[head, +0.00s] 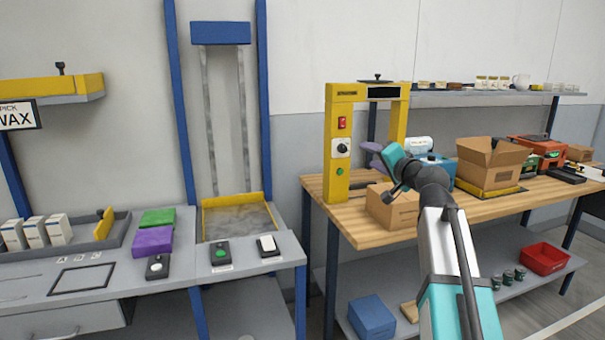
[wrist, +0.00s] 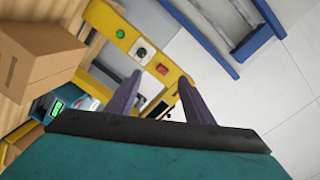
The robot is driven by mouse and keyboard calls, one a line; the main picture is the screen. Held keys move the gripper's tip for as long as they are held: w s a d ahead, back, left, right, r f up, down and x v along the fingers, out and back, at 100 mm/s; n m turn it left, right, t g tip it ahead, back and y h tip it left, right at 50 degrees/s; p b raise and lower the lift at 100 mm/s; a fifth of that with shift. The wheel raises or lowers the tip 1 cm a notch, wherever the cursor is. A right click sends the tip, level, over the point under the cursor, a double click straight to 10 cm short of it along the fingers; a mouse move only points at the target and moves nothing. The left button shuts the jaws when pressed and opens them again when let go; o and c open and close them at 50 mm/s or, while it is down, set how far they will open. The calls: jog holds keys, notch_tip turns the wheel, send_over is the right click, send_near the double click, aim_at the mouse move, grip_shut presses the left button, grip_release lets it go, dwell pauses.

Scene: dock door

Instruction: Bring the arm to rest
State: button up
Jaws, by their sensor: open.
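My arm rises in the head view in front of the wooden bench, and my gripper (head: 370,156) is at its end, beside the yellow frame (head: 341,150). In the wrist view the two purple fingers of my gripper (wrist: 160,92) stand apart with nothing between them. The yellow frame also shows in the wrist view (wrist: 117,32), beyond the fingers, with a green button, a black knob and a red switch. In the head view a closed cardboard box (head: 391,208) sits on the bench below my gripper, partly hidden by my arm.
An open cardboard box (head: 490,163) stands on the wooden bench (head: 345,222), right of my arm. A shelf (head: 480,98) with small jars and a mug hangs behind. The grey bench (head: 110,290) at left holds green and purple blocks and small button boxes. A red bin (head: 545,258) is on the lower shelf.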

jog(key=s+a+f+n+g+h, duration=0.1)
jog(key=s+a+f+g, duration=0.15)
jog(key=f, duration=1.15)
jog(key=s+a+f+n+g, duration=0.15)
jog(key=s+f+g, duration=0.25)
jog(key=f, duration=1.1)
jog(key=s+a+f+n+g+h, duration=0.1)
jog(key=s+a+f+n+g, duration=0.15)
jog(key=f, duration=1.15)
jog(key=s+d+f+n+g+h+b, duration=0.2)
jog(key=s+f+g+b, duration=0.35)
jog(key=s+f, duration=1.85)
jog(key=s+d+f+n+g+h+b, duration=0.15)
jog(key=s+f+g+b, duration=0.35)
jog(key=s+f, duration=1.95)
notch_tip(320, 180, up, 11)
jog(key=w+g+p, duration=0.1)
jog(key=g+p, duration=0.1)
jog(key=p, duration=1.1)
jog(key=shift+w+a+m, duration=0.15)
jog(key=shift+w+m, duration=0.05)
jog(key=shift+m, duration=0.15)
jog(key=shift+r, duration=0.1)
